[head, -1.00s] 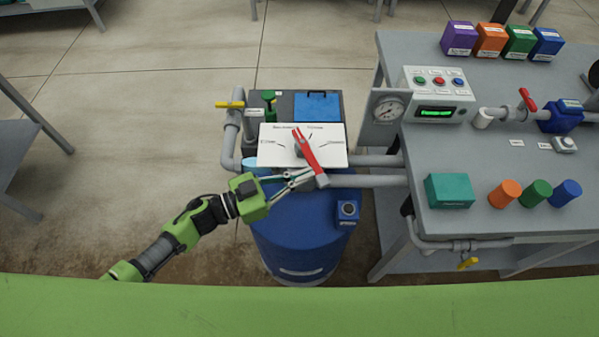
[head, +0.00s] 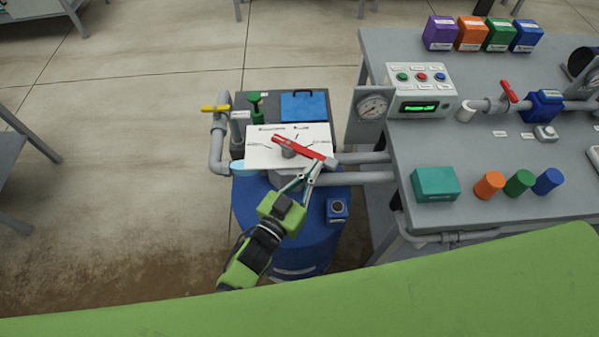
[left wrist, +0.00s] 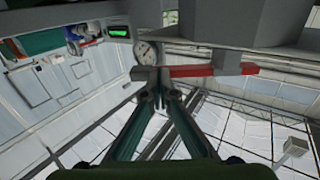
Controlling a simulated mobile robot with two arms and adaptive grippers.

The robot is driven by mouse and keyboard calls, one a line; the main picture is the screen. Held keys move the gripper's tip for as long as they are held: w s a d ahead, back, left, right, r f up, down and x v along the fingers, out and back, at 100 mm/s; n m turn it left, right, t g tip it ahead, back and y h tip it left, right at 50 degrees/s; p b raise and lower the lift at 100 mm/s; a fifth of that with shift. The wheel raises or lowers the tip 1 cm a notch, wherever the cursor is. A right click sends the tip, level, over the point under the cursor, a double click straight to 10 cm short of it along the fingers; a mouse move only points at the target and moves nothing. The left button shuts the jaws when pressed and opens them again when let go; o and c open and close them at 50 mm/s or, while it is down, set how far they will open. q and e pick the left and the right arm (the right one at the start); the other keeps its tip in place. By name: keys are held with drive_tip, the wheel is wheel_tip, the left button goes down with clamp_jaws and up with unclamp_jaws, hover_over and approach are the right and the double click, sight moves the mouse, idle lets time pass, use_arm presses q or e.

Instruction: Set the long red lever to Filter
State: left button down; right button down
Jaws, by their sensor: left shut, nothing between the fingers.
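The long red lever (head: 303,148) crosses a white dial plate (head: 262,156) above the blue tank. Its grey-tipped end points right and slightly down; its other end lies at upper left, near the hub. The plate's labels are too small to read surely. My left gripper (head: 316,167) is shut and empty, its fingertips at or just below the lever's grey-tipped end. In the left wrist view the closed fingertips (left wrist: 160,74) sit beside an end of the red lever (left wrist: 205,71), seemingly touching it. My right gripper is not in view.
The blue tank (head: 270,222) stands under the plate. A yellow-handled valve (head: 215,108) is at left.

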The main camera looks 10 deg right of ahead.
use_arm(q)
drive_tip(key=shift+w+d, duration=0.45)
drive_tip(key=shift+d, duration=0.15)
idle(0.3)
